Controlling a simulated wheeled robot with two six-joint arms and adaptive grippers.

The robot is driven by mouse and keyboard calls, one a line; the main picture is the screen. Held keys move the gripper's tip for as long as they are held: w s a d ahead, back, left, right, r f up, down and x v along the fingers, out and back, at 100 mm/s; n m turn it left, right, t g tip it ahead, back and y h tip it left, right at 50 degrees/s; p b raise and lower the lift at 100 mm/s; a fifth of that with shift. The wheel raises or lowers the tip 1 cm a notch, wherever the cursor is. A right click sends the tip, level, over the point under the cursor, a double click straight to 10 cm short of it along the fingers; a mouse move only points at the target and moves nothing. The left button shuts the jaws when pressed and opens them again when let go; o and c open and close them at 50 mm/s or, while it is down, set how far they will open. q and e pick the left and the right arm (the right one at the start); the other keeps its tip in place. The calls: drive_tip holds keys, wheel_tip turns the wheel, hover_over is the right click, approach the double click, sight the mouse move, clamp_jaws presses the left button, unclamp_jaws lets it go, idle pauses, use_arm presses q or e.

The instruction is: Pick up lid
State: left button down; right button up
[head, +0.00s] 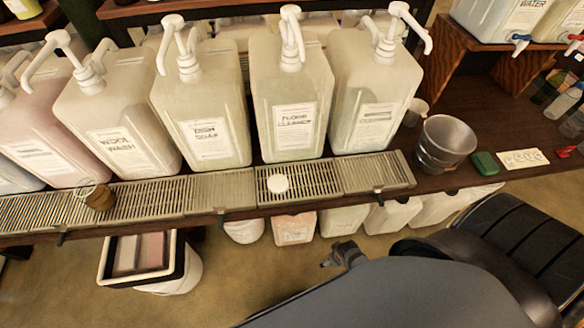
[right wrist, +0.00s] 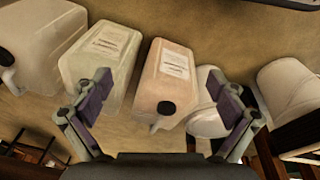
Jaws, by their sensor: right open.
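A small round white lid (head: 278,183) lies flat on the metal drip tray (head: 325,176), in front of the jug labelled by hand. My right gripper (head: 342,255) is below and to the right of the lid, in front of the shelf edge and apart from the lid. In the right wrist view my right gripper (right wrist: 164,95) has its two fingers spread wide with nothing between them. The lid does not show in that view. My left gripper is not in view.
Several large pump jugs (head: 290,95) stand behind the drip tray. A small brown jar (head: 97,196) sits on the tray at left. More jugs (right wrist: 172,75) stand on the floor below the shelf.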

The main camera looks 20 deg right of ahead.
drive_tip(key=w+a+r+m+p, duration=0.1)
drive_tip(key=w+r+p, duration=0.35)
drive_tip(key=r, duration=0.85)
drive_tip(key=w+r+m+p, duration=0.1)
drive_tip(key=w+r+p, duration=0.3)
drive_tip(key=r, duration=0.9)
drive_tip(key=w+a+r+m+p, duration=0.1)
drive_tip(key=w+r+p, duration=0.3)
drive_tip(key=r, duration=0.9)
use_arm(q)
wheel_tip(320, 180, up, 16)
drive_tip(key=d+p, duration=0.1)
drive_tip(key=p, duration=0.2)
use_arm(e)
drive_tip(key=m+g, duration=0.2)
drive_tip(key=m, duration=1.2)
approach(279, 184)
drive_tip(key=f+b, duration=0.2)
drive_tip(key=b, duration=0.1)
drive_tip(key=f+b, duration=0.1)
drive_tip(key=b, duration=0.1)
drive_tip(key=shift+s+d+f+n+y, duration=0.2)
drive_tip(key=shift+d+n+y, duration=0.1)
drive_tip(key=shift+d+y, duration=0.1)
drive_tip(key=shift+w+b, duration=0.1)
drive_tip(key=shift+b, duration=0.2)
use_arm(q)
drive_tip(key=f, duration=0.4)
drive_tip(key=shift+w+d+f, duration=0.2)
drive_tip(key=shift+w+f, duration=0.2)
